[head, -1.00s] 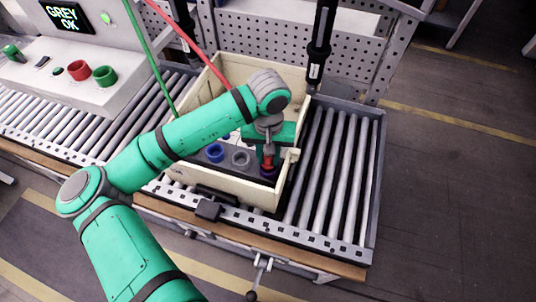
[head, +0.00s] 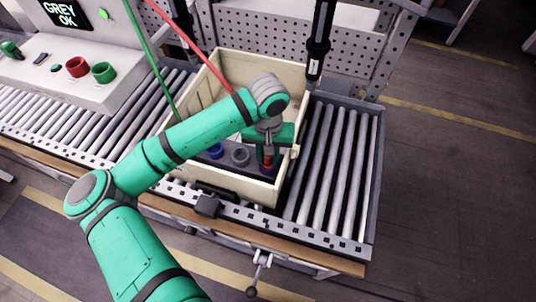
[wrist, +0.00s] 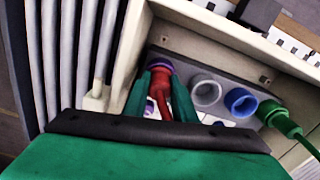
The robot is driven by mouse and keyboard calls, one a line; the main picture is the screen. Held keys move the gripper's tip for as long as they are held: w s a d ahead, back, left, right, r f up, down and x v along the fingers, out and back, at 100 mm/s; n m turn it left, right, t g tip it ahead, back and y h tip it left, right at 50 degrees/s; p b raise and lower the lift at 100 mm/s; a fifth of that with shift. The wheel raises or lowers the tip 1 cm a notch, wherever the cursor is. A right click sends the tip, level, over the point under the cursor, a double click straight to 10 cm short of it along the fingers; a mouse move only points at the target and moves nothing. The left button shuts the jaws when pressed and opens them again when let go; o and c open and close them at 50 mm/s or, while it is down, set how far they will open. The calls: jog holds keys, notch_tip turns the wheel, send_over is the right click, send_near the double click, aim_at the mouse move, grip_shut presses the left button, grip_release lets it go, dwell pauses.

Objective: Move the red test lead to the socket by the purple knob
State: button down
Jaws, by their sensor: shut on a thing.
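My gripper (wrist: 163,95) has its green fingers shut on the red test lead's plug (wrist: 180,97), inside the cream crate (head: 234,190). The plug is at the purple ring (wrist: 162,62) at one end of the grey socket panel (wrist: 218,72). My fingers hide the plug's tip, so I cannot tell whether it is seated. Beside it are an empty grey socket (wrist: 206,93) and an empty blue socket (wrist: 240,103). A green plug (wrist: 273,113) sits at the far end. In the head view the red plug (head: 268,160) shows below my gripper.
The crate stands on a roller conveyor (head: 330,175); its walls are close around my gripper. A console (head: 90,62) at the left has red and green knobs and a display (head: 63,15) reading "GREY OK". A black hanging tool (head: 319,40) is behind the crate's right side.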

jog(key=c, duration=1.4)
grip_release()
notch_tip(320, 180, up, 11)
jog(key=shift+f, duration=0.15)
